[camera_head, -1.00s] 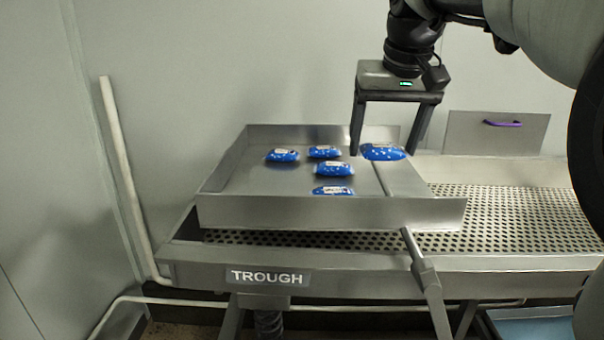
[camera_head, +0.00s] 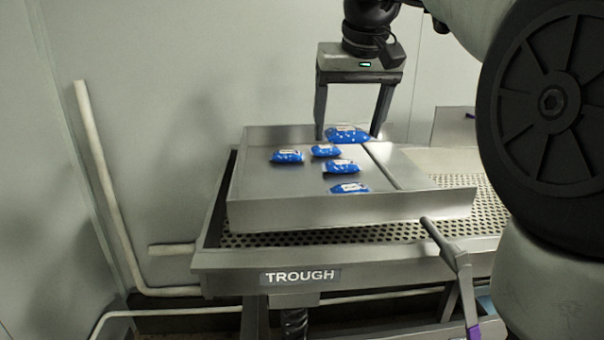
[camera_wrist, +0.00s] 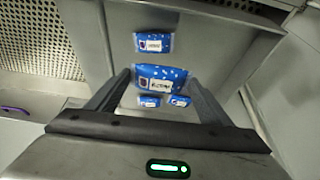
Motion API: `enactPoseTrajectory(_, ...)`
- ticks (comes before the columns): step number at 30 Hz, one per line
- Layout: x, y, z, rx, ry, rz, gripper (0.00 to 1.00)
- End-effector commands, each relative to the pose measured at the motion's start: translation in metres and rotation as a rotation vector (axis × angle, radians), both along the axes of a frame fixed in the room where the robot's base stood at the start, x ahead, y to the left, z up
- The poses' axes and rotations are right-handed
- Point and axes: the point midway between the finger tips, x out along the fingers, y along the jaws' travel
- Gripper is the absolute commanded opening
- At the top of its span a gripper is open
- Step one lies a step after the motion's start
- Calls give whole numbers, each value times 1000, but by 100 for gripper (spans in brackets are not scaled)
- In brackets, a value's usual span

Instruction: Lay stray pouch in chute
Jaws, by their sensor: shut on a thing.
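My gripper (camera_head: 348,136) is shut on a blue pouch with white spots and a pale label (camera_head: 346,131), held at the back of the metal tray. The wrist view shows the held pouch (camera_wrist: 160,78) lying across between the two fingers of my gripper (camera_wrist: 158,79). Several similar blue pouches lie in the tray, one near the front (camera_head: 349,188) and one at the left (camera_head: 287,156). I cannot tell whether the held pouch touches the tray floor. No part is labelled as a chute.
The shallow metal tray (camera_head: 300,212) has raised walls and a ridge (camera_head: 398,165) right of the pouches. It sits over a perforated bench labelled TROUGH (camera_head: 300,276). A lever (camera_head: 452,258) sticks out in front. A wall stands behind and left.

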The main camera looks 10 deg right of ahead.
Motion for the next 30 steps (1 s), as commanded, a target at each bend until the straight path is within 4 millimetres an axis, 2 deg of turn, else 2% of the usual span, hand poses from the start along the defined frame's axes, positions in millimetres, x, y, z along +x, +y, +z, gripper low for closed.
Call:
enactPoseTrajectory(6, -1, 0, -41, 0, 4, -1, 51)
enactPoseTrajectory(13, -1, 0, -65, 0, 2, -1, 51)
enactPoseTrajectory(18, -1, 0, -90, 0, 3, -1, 51)
enactPoseTrajectory(21, 0, 0, -96, 0, 0, -1, 51)
enactPoseTrajectory(30, 0, 0, -98, 0, 0, -1, 51)
